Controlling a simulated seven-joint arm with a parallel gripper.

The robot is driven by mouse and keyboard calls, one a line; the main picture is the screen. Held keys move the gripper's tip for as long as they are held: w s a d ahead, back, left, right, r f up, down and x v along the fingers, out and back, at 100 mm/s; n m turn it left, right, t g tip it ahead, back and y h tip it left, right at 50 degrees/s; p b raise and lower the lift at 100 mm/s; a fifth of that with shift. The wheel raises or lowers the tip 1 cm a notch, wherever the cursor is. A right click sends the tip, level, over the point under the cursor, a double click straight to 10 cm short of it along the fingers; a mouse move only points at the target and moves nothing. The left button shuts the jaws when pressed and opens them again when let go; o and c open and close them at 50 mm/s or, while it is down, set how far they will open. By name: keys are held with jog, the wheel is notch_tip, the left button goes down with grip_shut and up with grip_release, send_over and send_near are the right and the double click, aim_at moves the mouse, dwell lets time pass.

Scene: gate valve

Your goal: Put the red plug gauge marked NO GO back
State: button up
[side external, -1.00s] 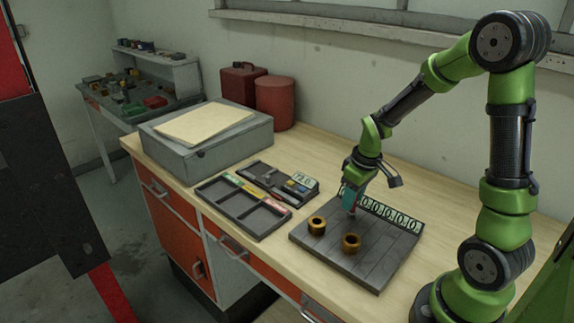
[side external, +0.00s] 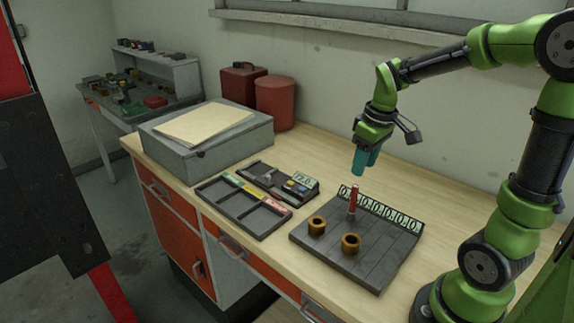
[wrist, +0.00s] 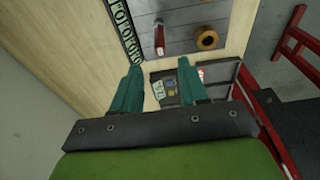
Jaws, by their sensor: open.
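The red plug gauge (side external: 352,200) stands upright on the grey slatted board (side external: 370,264), near the row of number labels at its back edge. Its marking is too small to read. It also shows in the wrist view (wrist: 159,38), on the board at the top. My gripper (side external: 364,164) is above and behind the gauge, clear of it, with teal fingers apart and nothing between them. The fingers also show in the wrist view (wrist: 160,90). Two brass rings (side external: 317,226) (side external: 351,243) sit on the board in front of the gauge.
A dark tray (side external: 240,207) with compartments and colored labels lies left of the board. Behind it is a dark holder with a small display (side external: 304,180). A grey box (side external: 206,150) with paper and red canisters (side external: 275,102) stand farther back. Bare wood lies behind the board.

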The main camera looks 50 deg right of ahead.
jog(key=s+a+r+m+t+y, duration=0.1)
jog(key=s+a+r+m+t, duration=0.1)
jog(key=a, duration=0.5)
jog(key=s+a+r+m+t+y, duration=0.1)
jog(key=s+a+r+m+t, duration=0.1)
jog(key=a, duration=0.6)
notch_tip(320, 180, up, 3)
jog(key=s+t, duration=0.1)
jog(key=s, duration=0.2)
jog(key=shift+f, duration=0.15)
jog(key=shift+o, duration=0.3)
jog(key=shift+w+a, duration=0.1)
